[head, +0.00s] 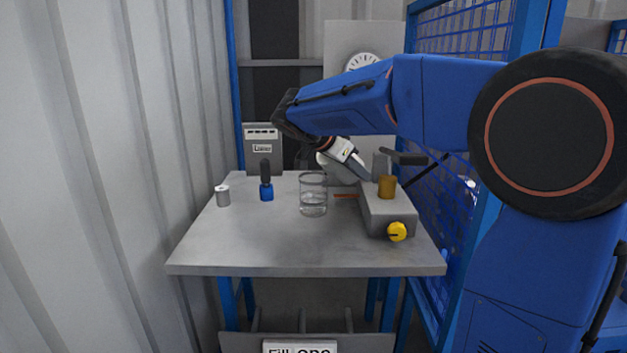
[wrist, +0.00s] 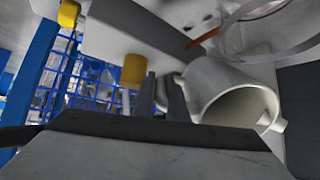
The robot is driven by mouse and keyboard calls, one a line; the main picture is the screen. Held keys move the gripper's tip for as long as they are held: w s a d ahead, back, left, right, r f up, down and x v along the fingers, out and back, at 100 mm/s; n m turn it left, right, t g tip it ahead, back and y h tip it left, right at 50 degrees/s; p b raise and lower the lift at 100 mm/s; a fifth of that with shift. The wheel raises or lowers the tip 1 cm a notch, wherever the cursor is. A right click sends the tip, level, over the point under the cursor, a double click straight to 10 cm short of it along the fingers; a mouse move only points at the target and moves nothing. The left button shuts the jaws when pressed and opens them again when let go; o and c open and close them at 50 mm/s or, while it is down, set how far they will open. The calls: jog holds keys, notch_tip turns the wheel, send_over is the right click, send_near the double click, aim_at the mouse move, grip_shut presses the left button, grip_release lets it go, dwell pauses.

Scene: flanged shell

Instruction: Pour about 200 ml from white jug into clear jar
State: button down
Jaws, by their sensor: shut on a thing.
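The clear jar (head: 313,197) stands upright on the grey table in the head view, with some clear liquid low inside it. Its round glass rim (wrist: 270,30) shows at the top right of the wrist view. The white jug (wrist: 230,92) is tilted in the wrist view, its open mouth showing. My gripper (head: 352,160) is shut on the jug. No stream of liquid can be made out.
A grey machine (head: 386,212) with a yellow knob and a brass-coloured cylinder stands right of the jar. A blue bottle (head: 266,190) with a dark top and a small grey can (head: 222,195) stand to the left. A labelled grey box (head: 262,150) is at the back.

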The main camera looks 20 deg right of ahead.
dwell(0.3)
jog(key=shift+y, duration=0.4)
